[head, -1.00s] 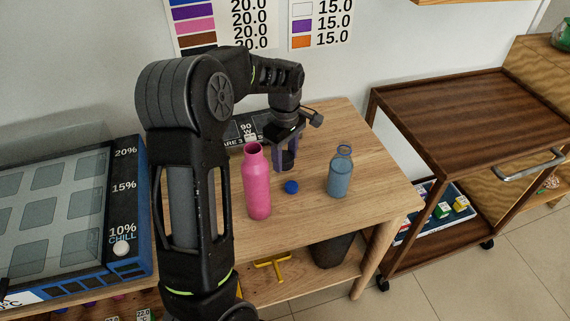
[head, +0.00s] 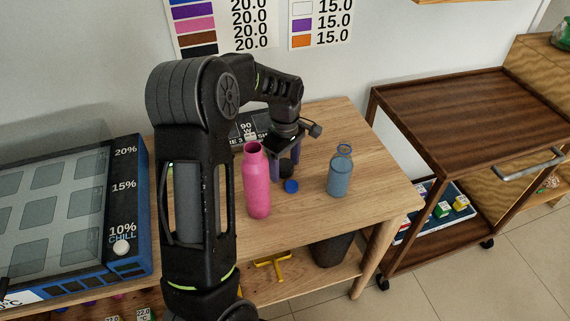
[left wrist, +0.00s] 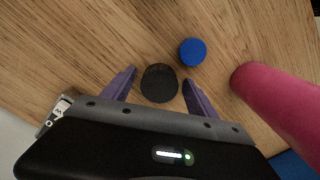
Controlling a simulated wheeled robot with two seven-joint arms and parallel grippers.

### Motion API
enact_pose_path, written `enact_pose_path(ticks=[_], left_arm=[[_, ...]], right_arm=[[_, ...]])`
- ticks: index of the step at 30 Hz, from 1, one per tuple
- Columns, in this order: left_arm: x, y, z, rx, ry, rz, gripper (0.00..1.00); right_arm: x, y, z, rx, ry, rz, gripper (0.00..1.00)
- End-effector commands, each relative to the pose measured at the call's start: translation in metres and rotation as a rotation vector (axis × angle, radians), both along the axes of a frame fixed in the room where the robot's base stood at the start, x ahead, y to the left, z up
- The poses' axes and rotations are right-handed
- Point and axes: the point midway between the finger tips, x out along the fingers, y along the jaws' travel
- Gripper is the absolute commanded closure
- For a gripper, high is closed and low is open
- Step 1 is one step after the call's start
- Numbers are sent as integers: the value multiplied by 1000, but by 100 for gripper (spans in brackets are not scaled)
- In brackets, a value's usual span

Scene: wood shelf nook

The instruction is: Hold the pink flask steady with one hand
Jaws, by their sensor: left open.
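The pink flask (head: 257,185) stands upright and open-topped on the wooden table, and it also shows at the right of the left wrist view (left wrist: 280,100). My left gripper (head: 284,172) points down just behind and to the right of the flask, apart from it. In the left wrist view my left gripper (left wrist: 160,92) is open, with a black round cap (left wrist: 159,83) on the table between its purple fingers. A blue cap (left wrist: 193,52) lies close by, in front of the gripper in the head view (head: 291,186). My right gripper is not in view.
A blue-grey bottle (head: 339,177) with a loop on top stands to the right of the caps. A dark sign (head: 246,128) is at the back of the table. A dark wood cart (head: 455,110) stands at the right. The table's right front is clear.

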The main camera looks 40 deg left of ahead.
Motion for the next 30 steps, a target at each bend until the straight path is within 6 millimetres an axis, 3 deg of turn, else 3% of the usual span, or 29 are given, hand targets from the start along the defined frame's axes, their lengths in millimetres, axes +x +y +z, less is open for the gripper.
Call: enact_pose_path(ticks=[5, 11, 24, 30], left_arm=[[0, 0, 2, 0, 0, 0, 32], [1, 1, 17, 1, -4, 1, 32], [1, 0, 102, 1, -3, 0, 32], [0, 0, 122, 0, -1, 0, 32]], right_arm=[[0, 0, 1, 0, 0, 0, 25], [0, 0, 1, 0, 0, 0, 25], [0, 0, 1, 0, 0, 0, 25], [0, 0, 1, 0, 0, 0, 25]])
